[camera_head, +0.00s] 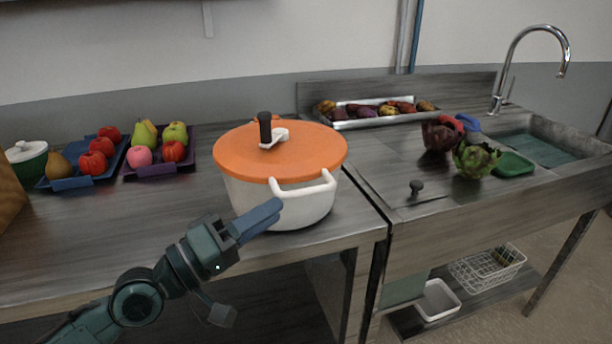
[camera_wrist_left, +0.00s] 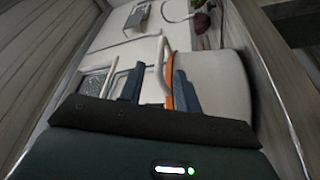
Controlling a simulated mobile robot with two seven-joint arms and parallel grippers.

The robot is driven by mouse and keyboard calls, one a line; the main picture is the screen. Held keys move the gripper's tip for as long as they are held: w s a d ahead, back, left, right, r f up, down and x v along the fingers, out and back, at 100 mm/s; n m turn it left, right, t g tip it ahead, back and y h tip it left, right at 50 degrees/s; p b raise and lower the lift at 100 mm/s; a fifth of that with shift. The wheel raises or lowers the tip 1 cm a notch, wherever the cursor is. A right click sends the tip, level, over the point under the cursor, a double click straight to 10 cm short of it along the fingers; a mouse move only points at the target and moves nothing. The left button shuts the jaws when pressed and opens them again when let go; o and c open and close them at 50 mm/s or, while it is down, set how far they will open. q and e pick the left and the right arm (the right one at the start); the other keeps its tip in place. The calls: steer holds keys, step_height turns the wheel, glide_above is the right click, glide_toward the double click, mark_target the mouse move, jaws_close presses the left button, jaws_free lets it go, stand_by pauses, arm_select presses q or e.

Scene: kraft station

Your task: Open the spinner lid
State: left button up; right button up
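The salad spinner is a white bowl (camera_head: 285,205) with two side handles and a round orange lid (camera_head: 240,155) seated on top. The lid carries an upright black knob (camera_head: 265,128) on a white crank (camera_head: 276,136). My left gripper (camera_head: 272,208) is in front of the bowl, below the lid's near edge and close to the near white handle (camera_head: 305,187). In the left wrist view its two fingers (camera_wrist_left: 158,85) are apart, with the white handle and orange rim showing near or between them. Contact cannot be told. My right gripper is not in view.
A metal tray (camera_head: 370,123) of vegetables lies at the back. Artichokes (camera_head: 478,158) sit near the sink (camera_head: 545,148) at right.

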mark_target(306, 191)
arm_select(q)
steer(key=p+x, duration=0.2)
steer(key=x, duration=0.5)
steer(key=shift+w+d, duration=0.25)
steer(key=shift+d, duration=0.1)
jaws_close()
